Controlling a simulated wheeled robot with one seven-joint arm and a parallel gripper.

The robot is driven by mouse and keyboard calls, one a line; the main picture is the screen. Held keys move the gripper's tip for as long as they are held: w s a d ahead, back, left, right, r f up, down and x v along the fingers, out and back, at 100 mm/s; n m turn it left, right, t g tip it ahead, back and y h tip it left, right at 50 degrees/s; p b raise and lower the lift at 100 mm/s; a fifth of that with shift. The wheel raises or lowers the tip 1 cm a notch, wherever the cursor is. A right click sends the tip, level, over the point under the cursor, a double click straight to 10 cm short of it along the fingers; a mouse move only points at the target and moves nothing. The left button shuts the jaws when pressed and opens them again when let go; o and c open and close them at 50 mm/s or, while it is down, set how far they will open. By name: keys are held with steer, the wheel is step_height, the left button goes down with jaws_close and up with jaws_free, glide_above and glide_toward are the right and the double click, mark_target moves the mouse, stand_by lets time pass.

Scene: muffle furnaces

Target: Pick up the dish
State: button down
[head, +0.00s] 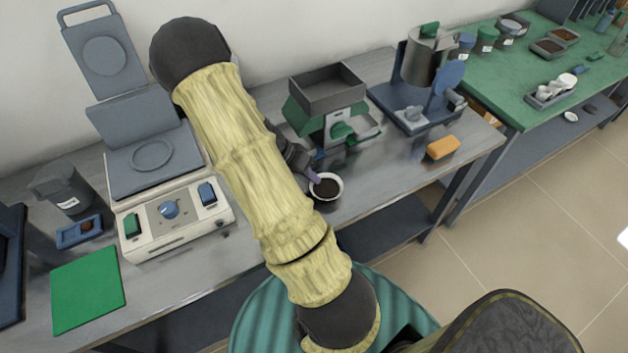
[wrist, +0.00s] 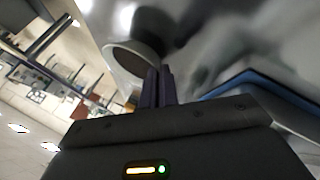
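The dish (head: 326,188) is a small white-rimmed cup with dark brown contents, at the front edge of the grey metal bench in the head view. My gripper (head: 314,176) reaches it from the far left side, with a purple fingertip at its rim. In the wrist view, the purple fingers (wrist: 160,88) are close together, and the dish (wrist: 128,62) is right at their tips. My gripper looks shut on its rim. The far finger is partly hidden. I cannot tell whether the dish touches the bench.
Behind the dish stands a grey and green balance-like device (head: 328,95). A grey stand with a metal pot (head: 425,65) and an orange block (head: 442,147) are to the right. A white hot-plate unit (head: 175,220) and a green mat (head: 88,290) are left.

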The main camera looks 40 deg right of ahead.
step_height(320, 180, up, 9)
stand_by(0.3)
stand_by(0.7)
